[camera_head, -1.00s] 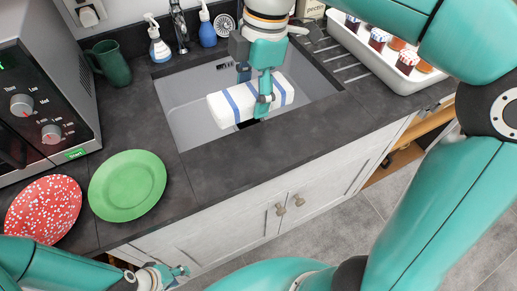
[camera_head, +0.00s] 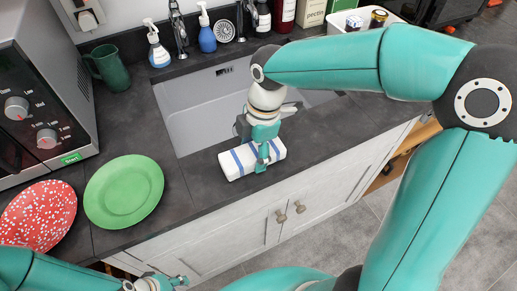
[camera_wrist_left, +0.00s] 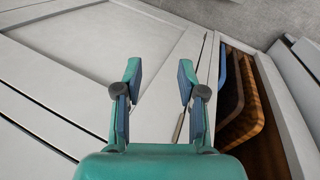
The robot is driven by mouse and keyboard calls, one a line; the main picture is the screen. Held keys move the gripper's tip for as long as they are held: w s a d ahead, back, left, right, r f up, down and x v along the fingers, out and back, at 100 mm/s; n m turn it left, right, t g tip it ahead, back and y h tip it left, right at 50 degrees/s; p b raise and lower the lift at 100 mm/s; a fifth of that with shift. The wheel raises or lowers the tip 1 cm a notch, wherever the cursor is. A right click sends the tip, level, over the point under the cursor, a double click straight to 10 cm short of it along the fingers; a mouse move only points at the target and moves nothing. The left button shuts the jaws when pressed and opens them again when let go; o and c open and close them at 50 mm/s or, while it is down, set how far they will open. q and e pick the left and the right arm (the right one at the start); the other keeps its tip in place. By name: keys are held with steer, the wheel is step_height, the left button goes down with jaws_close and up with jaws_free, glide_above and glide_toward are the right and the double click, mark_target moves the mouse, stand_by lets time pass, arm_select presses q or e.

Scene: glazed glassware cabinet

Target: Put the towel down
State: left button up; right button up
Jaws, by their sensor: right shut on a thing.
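The towel (camera_head: 240,163) is white with blue stripes and folded into a thick block. It is at the front edge of the dark worktop, in front of the sink. My right gripper (camera_head: 263,163) is shut on the towel from above, with its fingers around the middle. I cannot tell whether the towel touches the worktop. My left gripper is low at the bottom of the head view (camera_head: 180,281), in front of the cabinet doors. In the left wrist view its fingers (camera_wrist_left: 160,95) are apart with nothing between them.
The grey sink (camera_head: 190,118) is behind the towel. A green plate (camera_head: 124,191) and a red speckled plate (camera_head: 38,214) lie to the left, near a microwave (camera_head: 40,95). A green mug (camera_head: 110,68) and soap bottles stand at the back. Worktop between green plate and towel is bare.

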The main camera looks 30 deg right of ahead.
steer(key=shift+f, duration=0.2)
steer(key=o, duration=1)
steer(key=shift+r, duration=0.25)
step_height(320, 180, up, 12)
steer(key=d, duration=0.2)
steer(key=shift+f+p, duration=0.15)
steer(key=shift+p, duration=0.3)
